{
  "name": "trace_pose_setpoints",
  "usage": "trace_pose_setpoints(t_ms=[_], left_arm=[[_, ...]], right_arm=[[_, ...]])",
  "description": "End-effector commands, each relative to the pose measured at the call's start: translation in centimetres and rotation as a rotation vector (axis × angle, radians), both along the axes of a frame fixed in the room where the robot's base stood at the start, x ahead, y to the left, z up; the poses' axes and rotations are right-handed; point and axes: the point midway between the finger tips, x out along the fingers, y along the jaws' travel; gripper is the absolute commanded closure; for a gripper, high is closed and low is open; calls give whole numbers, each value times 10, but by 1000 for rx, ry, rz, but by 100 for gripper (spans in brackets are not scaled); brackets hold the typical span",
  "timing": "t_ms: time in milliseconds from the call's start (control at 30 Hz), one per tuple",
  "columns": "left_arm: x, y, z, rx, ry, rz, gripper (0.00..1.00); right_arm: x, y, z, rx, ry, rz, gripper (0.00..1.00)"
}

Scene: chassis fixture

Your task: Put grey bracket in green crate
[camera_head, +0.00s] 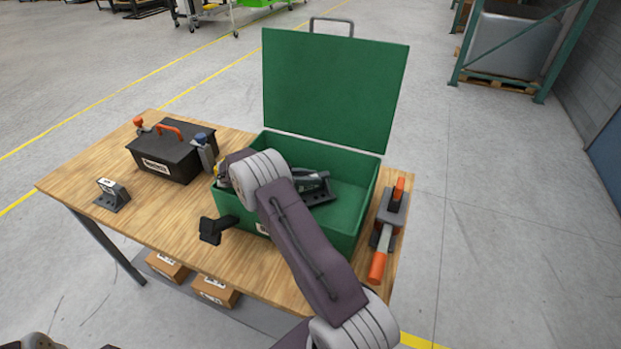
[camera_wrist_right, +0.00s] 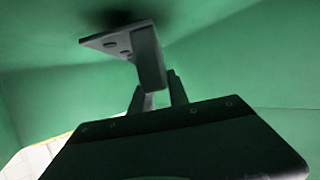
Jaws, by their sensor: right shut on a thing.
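The green crate (camera_head: 345,226) stands on the right part of the wooden table, its lid (camera_head: 335,88) raised at the back. My right arm reaches over the crate's front left, and my right gripper (camera_head: 318,188) is down inside it. In the right wrist view, my gripper (camera_wrist_right: 158,92) is shut on a grey bracket (camera_wrist_right: 147,58), a plate with holes and an upright leg. Green crate walls surround it. I cannot tell whether the bracket touches the crate. In the head view the held bracket is hard to separate from the dark gripper. My left gripper is not in view.
A grey tool with orange ends (camera_head: 388,228) lies right of the crate. A black piece (camera_head: 213,229) juts at the crate's front left.

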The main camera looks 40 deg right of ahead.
Motion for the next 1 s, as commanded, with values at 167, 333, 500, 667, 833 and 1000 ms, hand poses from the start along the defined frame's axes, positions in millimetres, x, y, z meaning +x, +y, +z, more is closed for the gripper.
trace_pose_setpoints(t_ms=[167,333,500,667,833,1000], left_arm=[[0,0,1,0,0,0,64],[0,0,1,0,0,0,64],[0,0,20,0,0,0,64],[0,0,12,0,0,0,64],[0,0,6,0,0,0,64],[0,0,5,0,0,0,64]], right_arm=[[0,0,1,0,0,0,57],[0,0,1,0,0,0,57],[0,0,15,0,1,0,57],[9,25,20,0,-4,5,57],[18,54,34,-1,-4,3,57],[21,66,41,1,0,0,57]])
